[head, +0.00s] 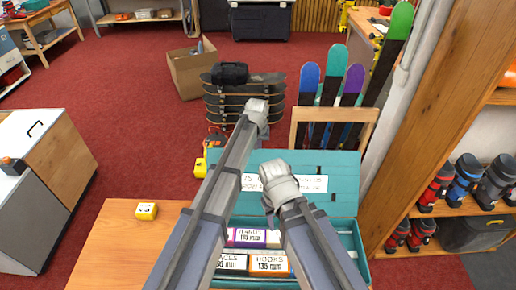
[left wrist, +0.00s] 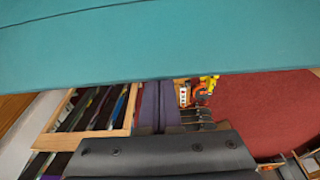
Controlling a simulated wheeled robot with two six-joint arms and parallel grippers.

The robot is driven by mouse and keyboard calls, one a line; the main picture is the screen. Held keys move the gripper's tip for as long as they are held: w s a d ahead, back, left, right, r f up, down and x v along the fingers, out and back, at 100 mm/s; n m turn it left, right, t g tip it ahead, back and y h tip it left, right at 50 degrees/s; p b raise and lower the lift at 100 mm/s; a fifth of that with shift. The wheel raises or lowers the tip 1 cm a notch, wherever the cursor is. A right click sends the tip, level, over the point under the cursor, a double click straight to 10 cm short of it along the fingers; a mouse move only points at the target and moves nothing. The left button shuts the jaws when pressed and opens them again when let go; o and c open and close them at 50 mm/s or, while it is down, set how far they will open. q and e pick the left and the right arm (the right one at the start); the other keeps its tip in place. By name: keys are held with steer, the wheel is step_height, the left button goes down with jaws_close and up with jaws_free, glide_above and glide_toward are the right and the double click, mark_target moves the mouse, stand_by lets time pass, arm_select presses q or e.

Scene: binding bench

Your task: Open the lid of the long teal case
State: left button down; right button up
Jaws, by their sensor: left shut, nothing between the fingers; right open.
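The long teal case stands on the wooden bench, its rim (head: 362,250) partly behind my arms. Its teal lid (head: 340,170) is raised and tilted back at the far side, so the inside shows. My left gripper (head: 261,128) is beyond the lid's far edge. In the left wrist view its fingers (left wrist: 160,104) are shut and empty, with tips at the edge of a large teal surface (left wrist: 150,45); I cannot tell whether they touch. My right gripper (head: 274,208) is open, above the case in front of the lid; its fingertips are mostly hidden.
Labelled boxes, one marked hooks (head: 270,264), lie in the case. Beyond are stacked skateboards (head: 225,105), a wooden rack (head: 365,118) of skis and a cardboard box (head: 190,75). A shelf post (head: 440,130) stands right.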

arm_select(q)
steer(key=s+r, duration=0.1)
steer(key=s, duration=0.1)
steer(key=shift+s+r+p, duration=0.4)
steer(key=shift+w+f, duration=0.1)
steer(key=shift+f, duration=0.05)
arm_select(e)
steer(key=shift+r, duration=0.8)
arm_select(q)
steer(key=t+p, duration=0.3)
steer(key=p, duration=0.1)
glide_toward(258, 151)
steer(key=f, duration=0.1)
steer(key=s+f, duration=0.1)
steer(key=f, duration=0.1)
steer(key=s+f, duration=0.1)
steer(key=f, duration=0.1)
steer(key=shift+s+a+f, duration=0.1)
steer(key=shift+s, duration=0.1)
arm_select(e)
step_height(258, 151, up, 4)
steer(key=shift+r, duration=0.2)
arm_select(q)
steer(key=shift+w, duration=0.15)
